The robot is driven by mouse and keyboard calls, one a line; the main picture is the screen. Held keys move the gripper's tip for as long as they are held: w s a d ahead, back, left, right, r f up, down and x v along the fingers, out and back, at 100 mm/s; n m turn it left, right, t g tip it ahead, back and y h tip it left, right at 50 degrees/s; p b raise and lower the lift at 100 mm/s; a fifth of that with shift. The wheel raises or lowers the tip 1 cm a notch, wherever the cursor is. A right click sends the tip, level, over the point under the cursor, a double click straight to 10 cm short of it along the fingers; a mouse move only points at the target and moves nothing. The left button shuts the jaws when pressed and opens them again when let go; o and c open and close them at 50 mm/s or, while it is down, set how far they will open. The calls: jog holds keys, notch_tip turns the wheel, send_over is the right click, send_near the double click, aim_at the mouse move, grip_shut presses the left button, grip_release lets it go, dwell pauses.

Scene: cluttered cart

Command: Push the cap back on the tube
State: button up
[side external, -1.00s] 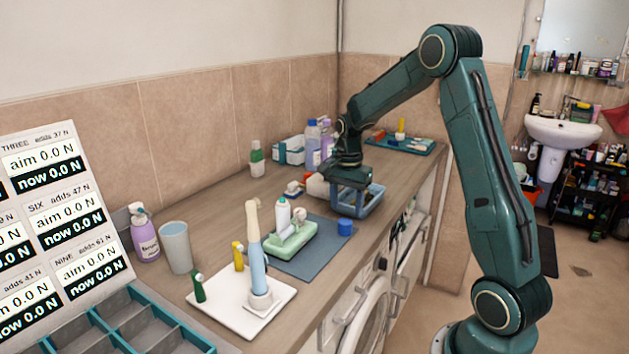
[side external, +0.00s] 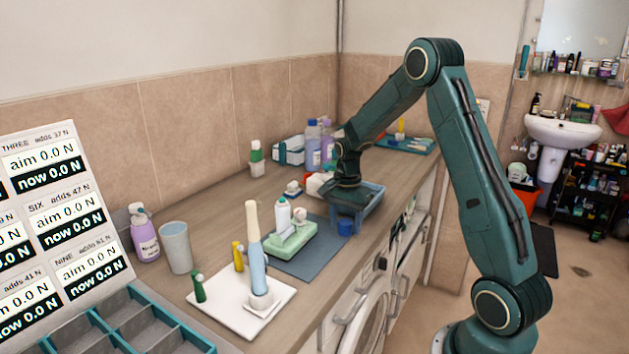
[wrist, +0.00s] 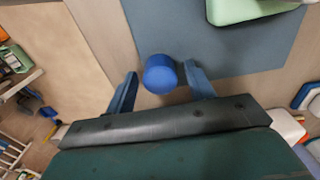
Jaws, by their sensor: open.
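A blue cap (side external: 345,227) stands on the counter by the right edge of a grey-blue mat (side external: 310,262). In the wrist view the cap (wrist: 160,75) sits between the two blue fingers of my open gripper (wrist: 160,69), with a gap visible on both sides. I cannot tell exactly how high the fingertips are above the counter. A white tube (side external: 283,214) rests on a green holder (side external: 291,240) on the mat, left of my gripper. A corner of the holder (wrist: 240,10) shows at the top of the wrist view.
An electric toothbrush (side external: 255,250) stands upright on a white tray (side external: 222,305) in front of the mat. A grey cup (side external: 176,248) and a lilac pump bottle (side external: 144,235) stand at left. The counter's front edge is near the cap.

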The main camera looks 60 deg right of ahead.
jog(key=c, duration=1)
jog(key=shift+c, duration=0.2)
jog(key=shift+r, duration=0.25)
jog(key=shift+r, duration=2.25)
jog(key=o, duration=0.5)
jog(key=c, duration=0.4)
